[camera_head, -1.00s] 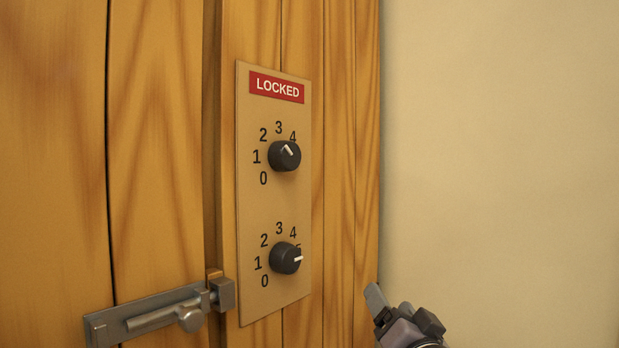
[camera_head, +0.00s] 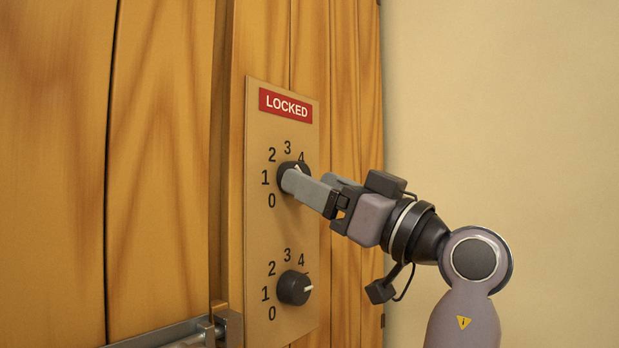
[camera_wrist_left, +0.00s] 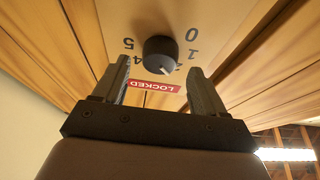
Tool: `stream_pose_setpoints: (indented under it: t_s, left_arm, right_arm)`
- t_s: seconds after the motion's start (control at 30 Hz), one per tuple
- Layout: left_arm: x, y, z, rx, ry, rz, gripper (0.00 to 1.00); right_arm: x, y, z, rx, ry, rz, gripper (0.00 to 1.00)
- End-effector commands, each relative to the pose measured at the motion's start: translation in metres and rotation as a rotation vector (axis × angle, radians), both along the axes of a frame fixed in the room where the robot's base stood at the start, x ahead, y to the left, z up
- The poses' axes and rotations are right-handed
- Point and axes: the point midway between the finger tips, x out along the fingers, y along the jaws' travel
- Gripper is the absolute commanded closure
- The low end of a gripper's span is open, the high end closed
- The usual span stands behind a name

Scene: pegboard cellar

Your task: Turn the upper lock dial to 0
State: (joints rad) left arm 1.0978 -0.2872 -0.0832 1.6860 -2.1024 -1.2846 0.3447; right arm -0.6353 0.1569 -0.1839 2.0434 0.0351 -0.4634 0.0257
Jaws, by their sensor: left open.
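The upper lock dial (camera_head: 288,168) is a round black knob on a tan plate (camera_head: 283,226), partly hidden by my left gripper (camera_head: 304,177) in the head view. In the left wrist view the upper dial (camera_wrist_left: 159,48) appears upside down between the two open, parallel fingers of my left gripper (camera_wrist_left: 160,68). The fingers are not closed on it; I cannot tell whether either touches it. The dial's white mark points roughly towards 3; the exact number is unclear. A red LOCKED sign (camera_head: 286,105) is above the dial. My right gripper is not in view.
The lower dial (camera_head: 293,288) sits below on the same plate, its white mark pointing right. A metal bolt (camera_head: 180,334) crosses the wooden door at lower left. A plain beige wall (camera_head: 500,110) is on the right.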

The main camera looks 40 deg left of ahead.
Motion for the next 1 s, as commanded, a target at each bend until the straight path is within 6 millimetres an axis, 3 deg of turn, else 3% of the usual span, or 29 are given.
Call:
stream_pose_setpoints:
  t_s: [0.2,0.47,0.57,0.63,0.67,1.0]
  left_arm:
    - [-0.002,0.019,0.008,0.001,0.0,-0.001,0.28]
    - [-0.002,0.021,0.008,0.001,0.0,-0.001,0.28]
    - [-0.002,0.02,0.008,0.001,0.001,-0.002,0.54]
    - [-0.002,0.02,0.008,0.001,0.001,-0.002,0.77]
    - [-0.002,0.02,0.008,0.001,0.001,-0.002,0.83]
    - [-0.002,0.02,0.008,0.007,-0.035,-0.001,0.83]
  right_arm:
    - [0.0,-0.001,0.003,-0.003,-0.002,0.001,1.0]
    - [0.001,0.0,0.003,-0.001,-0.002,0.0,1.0]
    - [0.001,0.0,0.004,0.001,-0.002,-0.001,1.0]
    - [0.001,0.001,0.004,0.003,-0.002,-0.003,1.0]
    - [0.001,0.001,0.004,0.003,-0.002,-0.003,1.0]
    - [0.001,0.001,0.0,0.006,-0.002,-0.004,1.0]
